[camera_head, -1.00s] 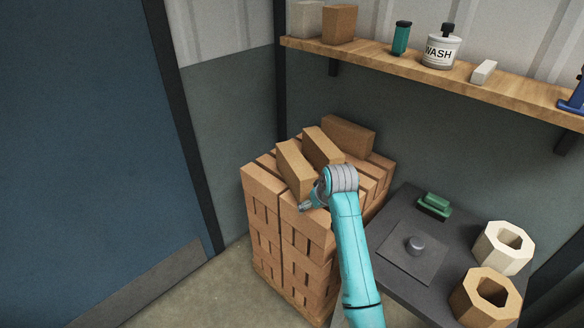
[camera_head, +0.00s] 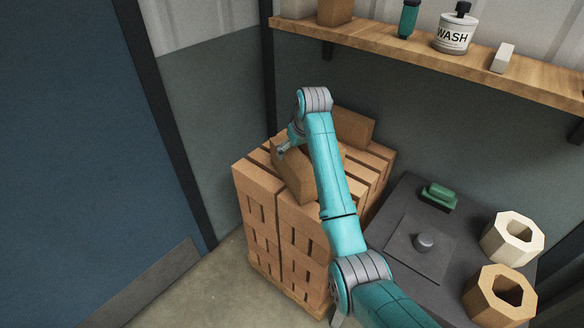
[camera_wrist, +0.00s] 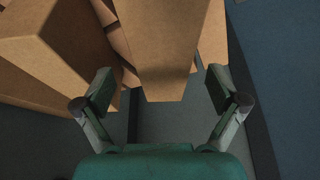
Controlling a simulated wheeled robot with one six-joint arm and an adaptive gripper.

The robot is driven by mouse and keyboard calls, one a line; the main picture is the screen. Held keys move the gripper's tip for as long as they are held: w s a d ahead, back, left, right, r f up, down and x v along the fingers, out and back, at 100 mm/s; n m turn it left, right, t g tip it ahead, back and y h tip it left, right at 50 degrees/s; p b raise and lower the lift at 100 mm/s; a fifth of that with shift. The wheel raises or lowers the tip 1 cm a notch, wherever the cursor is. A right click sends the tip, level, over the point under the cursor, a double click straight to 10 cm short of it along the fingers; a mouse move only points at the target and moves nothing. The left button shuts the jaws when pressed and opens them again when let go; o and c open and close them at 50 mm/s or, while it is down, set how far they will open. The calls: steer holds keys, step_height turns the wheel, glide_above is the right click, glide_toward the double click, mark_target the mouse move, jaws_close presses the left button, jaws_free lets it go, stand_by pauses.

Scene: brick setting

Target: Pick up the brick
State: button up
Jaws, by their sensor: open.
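My gripper (camera_head: 284,150) is over the top of a brick stack in the head view. In the wrist view my gripper (camera_wrist: 160,84) is open, with one finger on each side of a tan brick's end (camera_wrist: 165,45). Gaps show between that brick and both fingers. A second brick (camera_wrist: 45,50) fills the upper left of the wrist view. In the head view a loose brick (camera_head: 294,178) lies on the stack just below my gripper, and another (camera_head: 354,128) lies at the back. My arm hides part of the stack top, so I cannot tell which brick is between the fingers.
The stack (camera_head: 258,190) stands in the corner by a blue panel (camera_head: 70,150). A dark table (camera_head: 390,235) at the right bears a green block (camera_head: 438,196) and two hollow blocks (camera_head: 512,238). A wooden shelf (camera_head: 400,58) runs above, with a WASH bottle (camera_head: 455,34).

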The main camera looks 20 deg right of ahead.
mark_target(292, 154)
steer(key=shift+x, duration=2.85)
steer(key=shift+a, duration=0.15)
steer(key=c, duration=1.7)
steer(key=shift+r, duration=0.1)
jaws_close()
steer(key=shift+r, duration=0.15)
